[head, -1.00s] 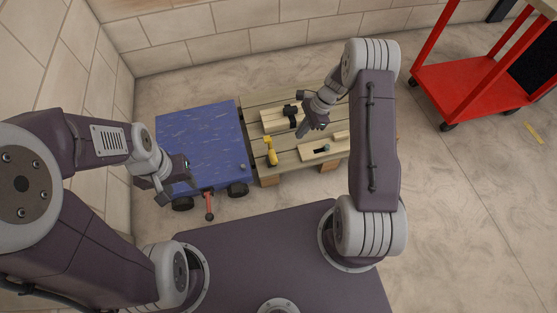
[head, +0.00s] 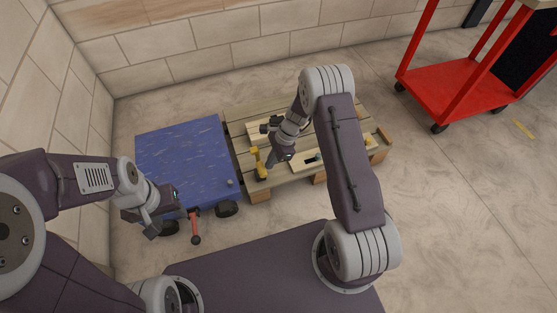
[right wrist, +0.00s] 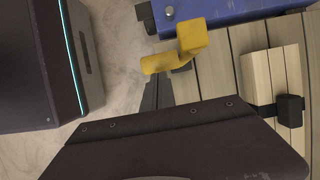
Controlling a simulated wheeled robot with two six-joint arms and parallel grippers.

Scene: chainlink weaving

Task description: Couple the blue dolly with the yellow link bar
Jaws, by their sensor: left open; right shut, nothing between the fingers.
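The blue dolly (head: 185,150) stands at the left, with a red lever (head: 195,225) at its near side and a small peg on its near right corner; its edge also shows in the right wrist view (right wrist: 235,12). The yellow link bar (head: 259,162) is on the near left part of the slatted wooden pallet (head: 240,130); it also shows in the right wrist view (right wrist: 185,48). My right gripper (head: 272,161) is shut and empty, just right of the link bar. Contact is unclear. My left gripper (head: 142,222) is open and empty near the dolly's front left corner, left of the lever.
Wooden blocks and black fittings lie on the pallet, including a black piece (head: 270,124) behind my right gripper. A red cart (head: 455,85) stands at the far right. Brick walls close off the back and left. The floor right of the pallet is clear.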

